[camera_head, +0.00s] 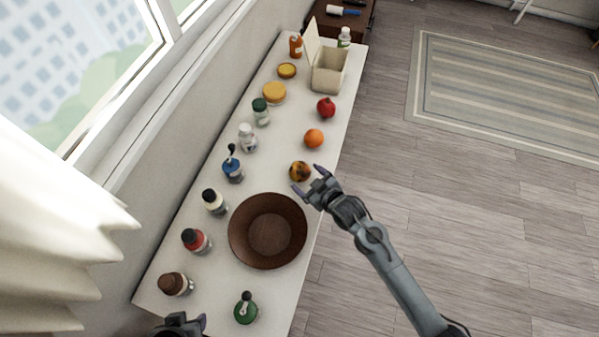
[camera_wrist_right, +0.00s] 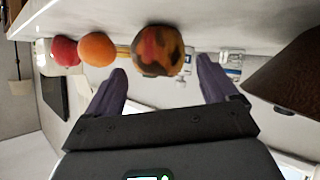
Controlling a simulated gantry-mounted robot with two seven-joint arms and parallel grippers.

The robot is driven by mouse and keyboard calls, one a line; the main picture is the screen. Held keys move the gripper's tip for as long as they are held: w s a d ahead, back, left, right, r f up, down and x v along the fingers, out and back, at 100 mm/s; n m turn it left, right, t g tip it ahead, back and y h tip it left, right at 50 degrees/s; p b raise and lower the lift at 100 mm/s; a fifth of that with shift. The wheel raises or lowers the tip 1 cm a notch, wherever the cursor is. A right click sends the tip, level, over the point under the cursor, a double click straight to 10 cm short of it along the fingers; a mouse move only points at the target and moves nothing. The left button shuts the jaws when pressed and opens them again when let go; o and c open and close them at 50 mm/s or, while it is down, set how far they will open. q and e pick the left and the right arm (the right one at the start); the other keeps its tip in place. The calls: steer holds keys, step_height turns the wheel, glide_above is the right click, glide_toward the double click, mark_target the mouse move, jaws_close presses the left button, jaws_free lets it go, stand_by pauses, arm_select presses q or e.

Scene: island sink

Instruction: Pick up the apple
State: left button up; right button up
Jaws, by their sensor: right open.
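A round, mottled yellow, red and dark fruit, which looks like the apple (camera_head: 299,171), sits on the white counter near its right edge. In the right wrist view the apple (camera_wrist_right: 158,50) shows between the two fingertips, beyond them. My right gripper (camera_head: 309,179) is open and empty, just right of and below the apple, with its fingers pointing at it. The right gripper's fingers also show in the right wrist view (camera_wrist_right: 162,70), spread apart. My left gripper (camera_head: 190,325) is partly in view at the bottom edge; its jaws are mostly hidden.
An orange (camera_head: 313,138) and a red fruit (camera_head: 326,107) lie farther up the counter (camera_head: 210,283). A brown bowl (camera_head: 270,255) stands below the apple. Several bottles line the window side. An open box (camera_head: 328,78) stands at the far end.

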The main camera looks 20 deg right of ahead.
mark_target(300, 167)
arm_select(q)
steer(key=shift+f+b, duration=0.55)
steer(key=shift+f, duration=0.1)
arm_select(e)
steer(key=shift+x, duration=3)
steer(key=shift+d, duration=0.1)
steer(key=c, duration=0.9)
steer(key=shift+o, duration=0.2)
steer(key=shift+r, duration=0.1)
arm_select(q)
steer(key=shift+r, duration=0.1)
arm_select(e)
steer(key=shift+r, duration=0.4)
step_height(300, 167, up, 4)
steer(key=shift+f+p, duration=0.15)
steer(key=shift+p, duration=0.4)
arm_select(q)
step_height(300, 167, up, 3)
steer(key=shift+f+p, duration=0.1)
steer(key=shift+p, duration=0.9)
arm_select(e)
steer(key=s+d+r, duration=0.6)
steer(key=s+d, duration=0.1)
steer(key=d, duration=0.2)
steer(key=shift+s+r, duration=0.2)
steer(key=shift+s, duration=0.1)
